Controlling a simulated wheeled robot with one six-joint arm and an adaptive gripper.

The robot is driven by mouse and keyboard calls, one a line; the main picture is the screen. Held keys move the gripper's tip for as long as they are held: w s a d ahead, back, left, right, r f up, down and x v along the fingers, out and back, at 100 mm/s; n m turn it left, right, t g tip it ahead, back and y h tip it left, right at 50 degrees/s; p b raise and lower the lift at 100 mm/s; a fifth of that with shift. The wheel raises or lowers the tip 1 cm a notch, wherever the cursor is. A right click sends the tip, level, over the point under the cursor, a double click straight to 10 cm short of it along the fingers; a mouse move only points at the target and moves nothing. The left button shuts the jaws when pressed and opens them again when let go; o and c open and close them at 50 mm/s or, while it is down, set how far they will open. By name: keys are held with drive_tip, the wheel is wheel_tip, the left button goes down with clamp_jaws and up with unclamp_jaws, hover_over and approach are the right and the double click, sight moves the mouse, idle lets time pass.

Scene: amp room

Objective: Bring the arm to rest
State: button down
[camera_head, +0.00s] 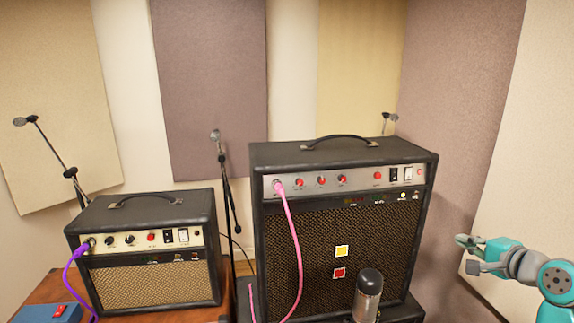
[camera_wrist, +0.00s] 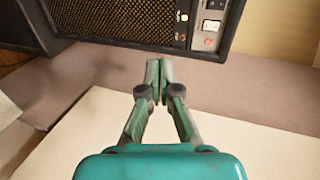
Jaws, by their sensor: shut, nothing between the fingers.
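My gripper (camera_head: 470,254) is at the right of the head view, beside the large black amp (camera_head: 428,205) and apart from it. It points left toward the amp's right side. In the wrist view my gripper (camera_wrist: 159,65) has its two fingertips together, with nothing held between them. The large amp's panel and grille show at the top of the wrist view (camera_wrist: 130,18).
A smaller amp (camera_head: 155,283) with a purple cable stands on a wooden surface (camera_head: 40,292) at left. A pink cable (camera_head: 297,240) hangs down the large amp's front. A microphone (camera_head: 368,290) stands before it. Padded walls (camera_head: 470,90) close in the right side.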

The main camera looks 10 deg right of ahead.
drive_tip(key=s+a+f+n+h, duration=0.1)
drive_tip(key=s+a+f, duration=0.3)
drive_tip(key=a+f, duration=0.55)
drive_tip(key=s+a+f+n+h, duration=0.15)
drive_tip(key=s+a+f, duration=0.4)
drive_tip(key=f, duration=0.75)
drive_tip(key=s+a+f+n, duration=0.4)
drive_tip(key=s+a+f, duration=0.3)
drive_tip(key=s+a, duration=0.45)
drive_tip(key=s+a+r+n+y, duration=0.1)
drive_tip(key=s+a+r+n, duration=0.1)
drive_tip(key=s, duration=0.6)
drive_tip(key=s+a+r+n, duration=0.2)
drive_tip(key=s+n, duration=0.3)
drive_tip(key=s, duration=0.3)
drive_tip(key=s+a+r+n+y, duration=0.1)
drive_tip(key=s+a+r+n, duration=0.1)
drive_tip(key=s, duration=0.6)
drive_tip(key=shift+s+a+n+y, duration=0.4)
drive_tip(key=shift+a+n, duration=0.35)
drive_tip(key=shift+n, duration=0.3)
drive_tip(key=shift+w+d, duration=0.1)
